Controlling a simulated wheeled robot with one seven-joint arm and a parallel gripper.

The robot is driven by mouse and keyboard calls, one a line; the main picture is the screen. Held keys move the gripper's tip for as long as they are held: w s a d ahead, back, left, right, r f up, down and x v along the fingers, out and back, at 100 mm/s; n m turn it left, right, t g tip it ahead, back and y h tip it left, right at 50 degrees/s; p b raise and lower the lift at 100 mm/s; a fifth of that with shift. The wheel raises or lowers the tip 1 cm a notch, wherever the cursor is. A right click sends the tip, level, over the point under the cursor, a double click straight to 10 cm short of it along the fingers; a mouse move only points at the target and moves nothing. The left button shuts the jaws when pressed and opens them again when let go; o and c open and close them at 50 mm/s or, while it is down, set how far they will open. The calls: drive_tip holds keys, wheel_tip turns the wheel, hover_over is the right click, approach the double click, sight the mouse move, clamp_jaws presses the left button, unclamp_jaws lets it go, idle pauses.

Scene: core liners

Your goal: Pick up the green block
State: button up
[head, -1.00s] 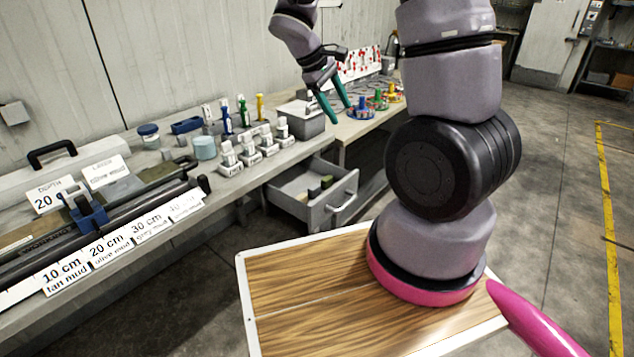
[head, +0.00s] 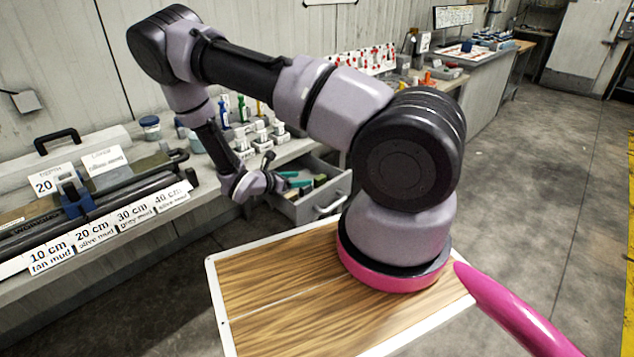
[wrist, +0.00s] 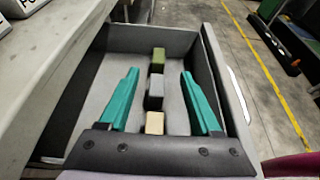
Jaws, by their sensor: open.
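The green block (wrist: 158,57) lies in the open drawer (wrist: 180,42), at the far end of a row of blocks in the wrist view. My gripper (wrist: 160,88) is open, its two teal fingers spread on either side of the row and pointing into the drawer. A grey block (wrist: 155,92) and a tan block (wrist: 154,123) lie between the fingers, nearer the palm. The green block is just beyond the fingertips and apart from them. In the head view my gripper (head: 297,179) is at the drawer (head: 322,205); the blocks there are partly hidden and small.
The drawer's walls stand close around the fingers. The workbench (head: 120,225) runs along the wall, with labelled core sleeves, jars and small white stands (head: 262,140) above the drawer. The wooden board (head: 270,290) under my arm's base is clear. Open floor lies to the right.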

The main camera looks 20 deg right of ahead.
sight(321, 176)
drive_tip(key=x, duration=1)
drive_tip(key=shift+w+d+f, duration=0.15)
drive_tip(key=shift+w+d, duration=0.05)
drive_tip(key=shift+w, duration=0.05)
clamp_jaws()
